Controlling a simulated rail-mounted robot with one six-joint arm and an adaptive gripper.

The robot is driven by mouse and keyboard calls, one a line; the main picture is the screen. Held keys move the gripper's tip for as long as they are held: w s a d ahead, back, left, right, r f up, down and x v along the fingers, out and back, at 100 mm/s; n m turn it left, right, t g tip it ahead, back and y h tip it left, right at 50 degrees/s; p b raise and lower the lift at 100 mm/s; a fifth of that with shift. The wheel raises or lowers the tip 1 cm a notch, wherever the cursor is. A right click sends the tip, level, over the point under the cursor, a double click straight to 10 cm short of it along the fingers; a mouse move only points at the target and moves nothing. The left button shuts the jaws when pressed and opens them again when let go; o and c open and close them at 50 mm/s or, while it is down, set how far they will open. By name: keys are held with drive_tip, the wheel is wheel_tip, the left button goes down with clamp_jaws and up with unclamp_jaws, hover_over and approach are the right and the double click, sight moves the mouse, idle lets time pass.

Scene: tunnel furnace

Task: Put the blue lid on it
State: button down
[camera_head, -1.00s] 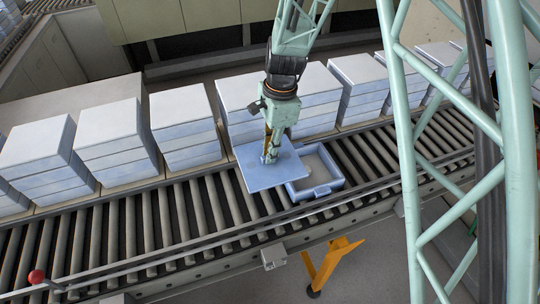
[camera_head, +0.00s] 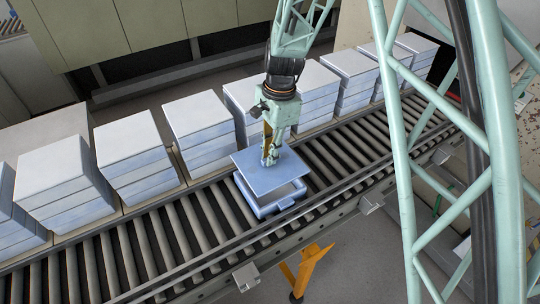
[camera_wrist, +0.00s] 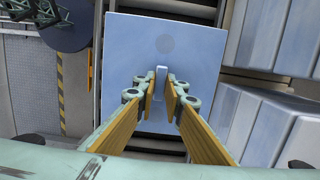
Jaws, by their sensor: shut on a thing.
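The blue lid (camera_head: 268,171) is a flat square plate. My gripper (camera_head: 269,158) is shut on the upright handle at its middle and holds it roughly level. In the wrist view the lid (camera_wrist: 190,60) fills the middle, with the handle between the fingertips of my gripper (camera_wrist: 161,84). The blue open box (camera_head: 266,206) sits on the roller conveyor below. The lid is above it and covers much of its opening, shifted toward the back left in the head view. The box's front and right rim show. The wrist view hides the box under the lid.
The roller conveyor (camera_head: 160,238) runs diagonally across the head view. Stacks of blue-white boxes (camera_head: 132,160) stand in a row behind it. A rail (camera_head: 185,272) runs along its front edge. Rollers on both sides of the box are bare.

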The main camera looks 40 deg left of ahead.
sight(270, 168)
drive_tip(key=shift+f, duration=0.15)
drive_tip(key=shift+f+b, duration=0.95)
drive_tip(key=shift+f, duration=0.95)
drive_tip(key=shift+f+b, duration=0.3)
drive_tip(key=shift+f, duration=0.2)
drive_tip(key=shift+f+b, duration=0.4)
drive_tip(key=shift+f, duration=0.3)
drive_tip(key=shift+f+b, duration=0.5)
drive_tip(key=shift+f, duration=0.4)
idle(0.7)
drive_tip(key=c, duration=2.6)
unclamp_jaws()
drive_tip(key=shift+r, duration=0.1)
